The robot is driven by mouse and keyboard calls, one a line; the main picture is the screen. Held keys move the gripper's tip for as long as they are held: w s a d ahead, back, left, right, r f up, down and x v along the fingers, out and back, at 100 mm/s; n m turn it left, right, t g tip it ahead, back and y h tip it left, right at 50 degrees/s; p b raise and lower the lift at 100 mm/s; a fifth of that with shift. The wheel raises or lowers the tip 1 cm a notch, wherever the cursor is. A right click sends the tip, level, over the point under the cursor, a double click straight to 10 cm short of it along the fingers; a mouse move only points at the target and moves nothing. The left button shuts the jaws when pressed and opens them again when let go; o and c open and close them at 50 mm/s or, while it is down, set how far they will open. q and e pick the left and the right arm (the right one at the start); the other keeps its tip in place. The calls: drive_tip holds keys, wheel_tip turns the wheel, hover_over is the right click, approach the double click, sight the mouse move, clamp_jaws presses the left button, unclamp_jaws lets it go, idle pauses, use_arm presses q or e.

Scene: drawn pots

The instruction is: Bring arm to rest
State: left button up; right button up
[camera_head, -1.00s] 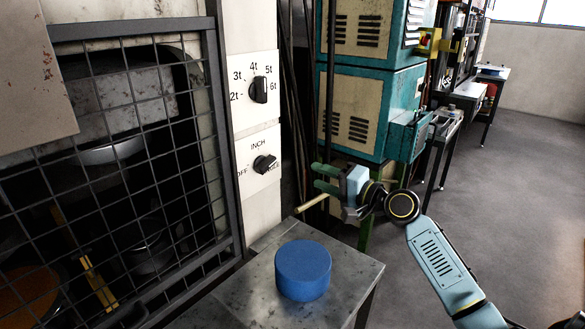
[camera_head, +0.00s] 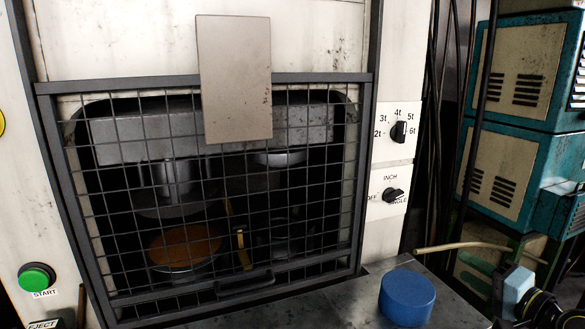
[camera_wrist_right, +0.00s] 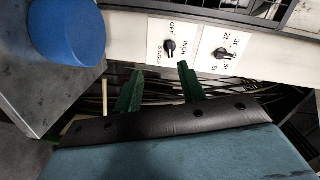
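My right gripper (camera_head: 471,273) is at the lower right of the head view, to the right of a blue round block, apart from it. Its two green fingers also show in the right wrist view (camera_wrist_right: 160,84), spread apart with nothing between them. The blue block (camera_head: 407,298) stands on a grey metal table (camera_head: 372,306); it also shows at the upper left of the wrist view (camera_wrist_right: 66,32). My left gripper is not in view.
A press with a mesh guard (camera_head: 215,200) fills the left and middle. A control panel with two knobs (camera_head: 396,160) is behind the block. A tan rod (camera_head: 480,246) runs just above my right gripper. Teal cabinets (camera_head: 510,170) stand at the right.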

drive_tip(key=s+a+f+n+g+h, duration=0.1)
drive_tip(key=s+a+f+n+g, duration=0.3)
drive_tip(key=s+a+f, duration=0.3)
drive_tip(key=s+a+f+n+g, duration=0.35)
drive_tip(key=a+f, duration=0.25)
drive_tip(key=f, duration=0.3)
drive_tip(key=s+a+f+n+g+h, duration=0.1)
drive_tip(key=s+f+n+g+h, duration=0.15)
drive_tip(key=s, duration=0.75)
drive_tip(key=s+a+f+n+g+h, duration=0.1)
drive_tip(key=s+f+n+g+h, duration=0.15)
drive_tip(key=s, duration=0.65)
wheel_tip(320, 180, down, 23)
drive_tip(key=s+g, duration=0.1)
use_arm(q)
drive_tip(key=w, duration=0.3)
use_arm(e)
drive_tip(key=s+d+f+g, duration=0.1)
drive_tip(key=s+d+f, duration=0.1)
drive_tip(key=s+f, duration=1.4)
drive_tip(key=shift+s+d, duration=0.4)
drive_tip(key=shift+s, duration=0.1)
